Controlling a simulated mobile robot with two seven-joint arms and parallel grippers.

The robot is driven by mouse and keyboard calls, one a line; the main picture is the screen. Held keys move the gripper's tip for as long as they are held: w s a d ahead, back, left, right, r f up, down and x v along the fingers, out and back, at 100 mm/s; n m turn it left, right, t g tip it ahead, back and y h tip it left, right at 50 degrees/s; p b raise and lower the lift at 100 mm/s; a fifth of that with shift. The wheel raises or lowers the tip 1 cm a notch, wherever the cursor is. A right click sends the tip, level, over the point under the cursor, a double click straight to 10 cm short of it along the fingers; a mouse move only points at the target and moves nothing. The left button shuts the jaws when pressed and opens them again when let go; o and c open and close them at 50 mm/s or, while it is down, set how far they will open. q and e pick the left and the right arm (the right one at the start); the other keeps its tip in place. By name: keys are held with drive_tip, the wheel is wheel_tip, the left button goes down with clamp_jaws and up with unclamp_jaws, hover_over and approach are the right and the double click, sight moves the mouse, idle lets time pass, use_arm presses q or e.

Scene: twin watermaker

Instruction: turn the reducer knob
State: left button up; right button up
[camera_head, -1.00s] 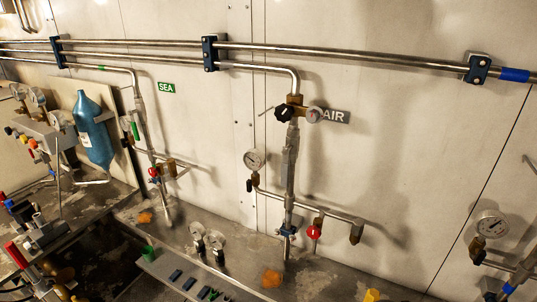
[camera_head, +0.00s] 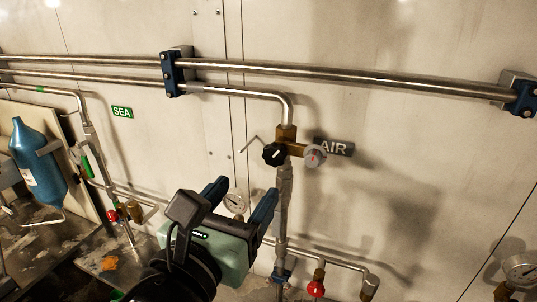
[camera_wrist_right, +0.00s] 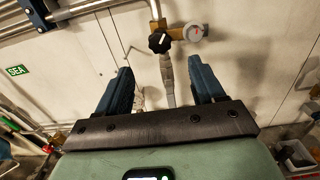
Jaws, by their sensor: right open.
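The black reducer knob (camera_head: 274,154) sits on the left side of a brass fitting on the vertical AIR pipe, with a small gauge (camera_head: 316,155) on its right. The knob also shows in the right wrist view (camera_wrist_right: 159,42), beyond the fingertips and between them. My right gripper (camera_head: 243,190) is open and empty, below and to the left of the knob and apart from it. Its two blue fingers (camera_wrist_right: 163,80) point toward the wall, on either side of the pipe in the wrist view. My left gripper is not in view.
Horizontal steel pipes (camera_head: 340,75) with blue clamps (camera_head: 174,73) run along the wall above. A lower gauge (camera_head: 235,201) is partly hidden behind my right gripper. A red valve handle (camera_head: 316,289) is at lower right. The wall right of AIR is bare.

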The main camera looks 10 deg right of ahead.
sight(273, 155)
drive_tip(key=p+x, duration=0.1)
drive_tip(key=x, duration=1)
drive_tip(key=shift+w+d, duration=0.2)
drive_tip(key=shift+w, duration=0.15)
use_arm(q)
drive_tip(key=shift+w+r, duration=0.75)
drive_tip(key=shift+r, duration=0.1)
use_arm(e)
drive_tip(key=shift+s, duration=0.1)
drive_tip(key=shift+c, duration=0.3)
drive_tip(key=c, duration=1)
